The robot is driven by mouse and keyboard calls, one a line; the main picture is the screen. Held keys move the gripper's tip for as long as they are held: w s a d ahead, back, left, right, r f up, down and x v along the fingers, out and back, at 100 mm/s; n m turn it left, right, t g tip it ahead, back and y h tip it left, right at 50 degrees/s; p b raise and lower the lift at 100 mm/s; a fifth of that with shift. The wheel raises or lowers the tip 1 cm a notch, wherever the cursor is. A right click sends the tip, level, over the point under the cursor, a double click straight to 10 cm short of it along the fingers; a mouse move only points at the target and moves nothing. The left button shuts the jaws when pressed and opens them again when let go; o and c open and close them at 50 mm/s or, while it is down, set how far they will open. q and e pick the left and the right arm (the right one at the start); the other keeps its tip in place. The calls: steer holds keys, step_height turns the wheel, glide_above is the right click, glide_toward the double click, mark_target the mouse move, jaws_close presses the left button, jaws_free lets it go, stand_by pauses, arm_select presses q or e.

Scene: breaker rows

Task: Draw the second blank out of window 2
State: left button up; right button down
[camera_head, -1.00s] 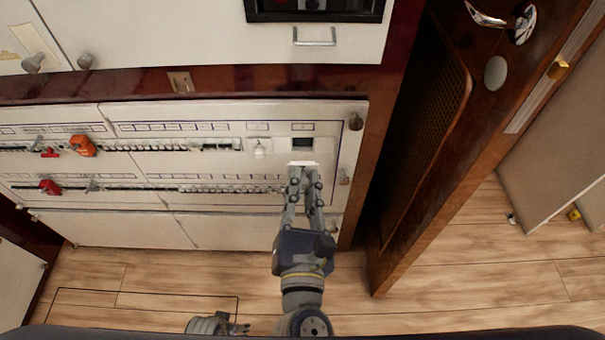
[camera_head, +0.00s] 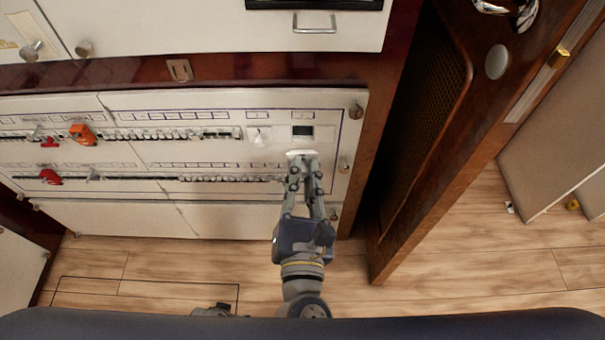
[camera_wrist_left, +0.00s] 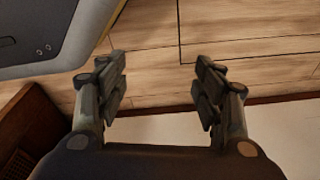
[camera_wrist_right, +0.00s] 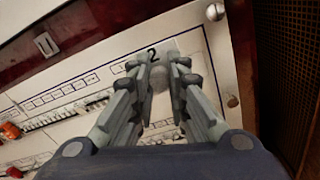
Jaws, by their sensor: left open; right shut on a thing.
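My right gripper (camera_head: 303,170) is at the right part of the white breaker panel (camera_head: 220,154). Its fingers are shut on a small white blank (camera_head: 302,154), which shows at the fingertips just below a dark window opening (camera_head: 303,131). My left gripper (camera_wrist_left: 162,68) is open and empty above the wooden floor.
Another window with a white piece (camera_head: 259,136) is left of the dark opening. Breaker rows with orange (camera_head: 82,134) and red (camera_head: 50,177) handles fill the panel's left. A wooden door (camera_head: 430,150) stands right of the panel. The floor (camera_head: 480,250) in front is clear.

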arm_select(q)
steer(key=shift+s+f, duration=0.25)
steer(key=shift+f, duration=0.4)
stand_by(0.4)
steer(key=shift+d+p, duration=0.1)
steer(key=shift+p, duration=0.2)
arm_select(e)
steer(key=shift+s, duration=0.15)
arm_select(q)
steer(key=shift+s+d+f, duration=0.25)
steer(key=shift+d+f, duration=0.05)
steer(key=shift+f, duration=0.05)
arm_select(e)
steer(key=shift+s, duration=1.55)
glide_toward(303, 175)
arm_select(q)
steer(key=shift+f+p, duration=0.2)
steer(key=shift+p, duration=0.15)
arm_select(e)
steer(key=shift+s, duration=0.45)
arm_select(q)
steer(key=shift+s+f, duration=0.1)
steer(key=shift+s, duration=0.05)
